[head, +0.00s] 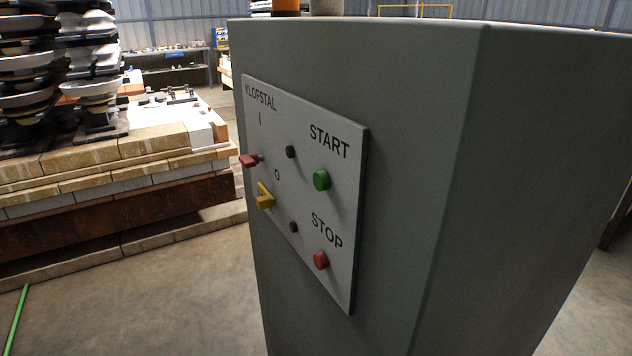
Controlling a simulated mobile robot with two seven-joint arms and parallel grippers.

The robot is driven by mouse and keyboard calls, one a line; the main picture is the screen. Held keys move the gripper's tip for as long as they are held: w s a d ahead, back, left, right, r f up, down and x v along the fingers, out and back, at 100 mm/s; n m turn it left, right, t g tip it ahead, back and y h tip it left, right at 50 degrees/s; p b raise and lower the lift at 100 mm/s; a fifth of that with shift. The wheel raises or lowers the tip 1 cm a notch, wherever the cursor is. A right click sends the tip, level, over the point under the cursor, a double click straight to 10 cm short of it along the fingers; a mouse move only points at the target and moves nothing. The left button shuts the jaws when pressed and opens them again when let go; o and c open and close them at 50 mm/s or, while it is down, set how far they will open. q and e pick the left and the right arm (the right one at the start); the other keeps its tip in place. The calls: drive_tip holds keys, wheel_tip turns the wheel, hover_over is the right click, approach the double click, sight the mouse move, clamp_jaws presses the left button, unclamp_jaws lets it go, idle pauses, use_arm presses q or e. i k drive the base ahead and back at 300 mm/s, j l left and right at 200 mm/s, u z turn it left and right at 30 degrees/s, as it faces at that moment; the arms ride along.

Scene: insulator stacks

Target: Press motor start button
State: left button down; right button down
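A grey control cabinet (400,130) fills the middle and right of the head view. A light grey panel (275,120) is on its left-facing side. The green button (321,180) sits under the word START. The red button (320,260) sits under the word STOP. A red lever or knob (250,160) and a yellow knob (265,197) are on the panel's left part, near the marks I and O. Two small dark round fittings (290,152) sit between the knobs and the buttons. Neither of my grippers is in view.
Stacks of dark and white insulators (90,70) stand on a brick-edged platform (120,160) at the left. A green line (17,318) marks the floor at the lower left. Open concrete floor (150,300) lies left of the cabinet. A shelf (175,65) stands farther back.

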sight(321, 180)
drive_tip(key=j+z, duration=0.2)
drive_tip(key=j, duration=0.35)
drive_tip(key=j+z, duration=0.25)
drive_tip(key=j, duration=0.3)
drive_tip(key=k+j+z, duration=0.2)
drive_tip(key=j, duration=0.35)
drive_tip(key=j+z, duration=0.2)
drive_tip(key=j, duration=0.35)
drive_tip(key=k, duration=0.05)
